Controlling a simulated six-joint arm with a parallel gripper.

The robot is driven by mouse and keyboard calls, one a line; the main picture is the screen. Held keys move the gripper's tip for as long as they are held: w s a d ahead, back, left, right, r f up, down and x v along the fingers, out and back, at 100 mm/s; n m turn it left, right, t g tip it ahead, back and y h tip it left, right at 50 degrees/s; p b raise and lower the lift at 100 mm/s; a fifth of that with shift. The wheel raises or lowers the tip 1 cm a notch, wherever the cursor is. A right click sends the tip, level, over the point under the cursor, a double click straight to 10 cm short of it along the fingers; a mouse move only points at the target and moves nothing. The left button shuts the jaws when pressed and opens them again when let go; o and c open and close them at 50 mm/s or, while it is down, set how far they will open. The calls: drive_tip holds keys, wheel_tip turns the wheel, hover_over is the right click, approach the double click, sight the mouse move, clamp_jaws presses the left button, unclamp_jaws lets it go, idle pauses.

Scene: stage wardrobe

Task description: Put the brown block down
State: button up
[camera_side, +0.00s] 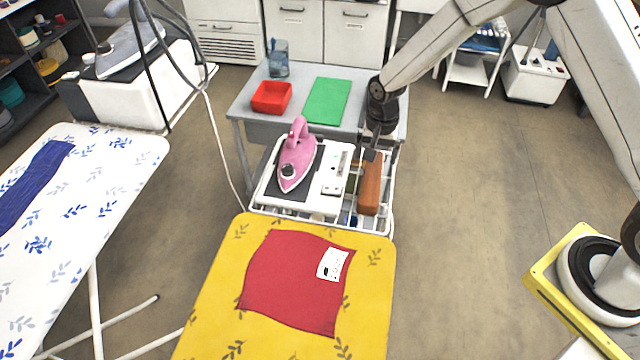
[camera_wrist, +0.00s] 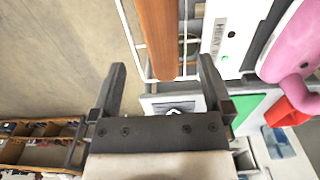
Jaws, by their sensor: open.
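The brown block (camera_side: 370,188) is a long bar lying on the white wire rack (camera_side: 388,222), at the right side of the iron's stand. It also shows in the wrist view (camera_wrist: 158,36), running in from the top edge with its end appearing between my fingertips. My gripper (camera_side: 376,152) is at the far end of the block. In the wrist view my gripper (camera_wrist: 163,68) has its two dark fingers wide apart, with visible gaps on both sides of the block. I cannot tell the exact height between fingers and block.
A pink iron (camera_side: 297,160) stands left of the block. A yellow ironing board (camera_side: 220,300) with a red cloth (camera_side: 285,285) is in front.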

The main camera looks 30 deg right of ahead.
drive_tip(key=shift+r, duration=1.45)
drive_tip(key=s+d+r+n+t, duration=0.1)
drive_tip(key=s+r+n, duration=0.3)
drive_tip(key=s, duration=0.5)
drive_tip(key=s+d+r+n+t, duration=0.1)
drive_tip(key=s+d+r+n, duration=0.1)
drive_tip(key=s+r+n, duration=0.3)
drive_tip(key=s, duration=0.4)
drive_tip(key=shift+d+r+t, duration=0.15)
drive_tip(key=shift+r+t, duration=0.05)
drive_tip(key=shift+t, duration=0.1)
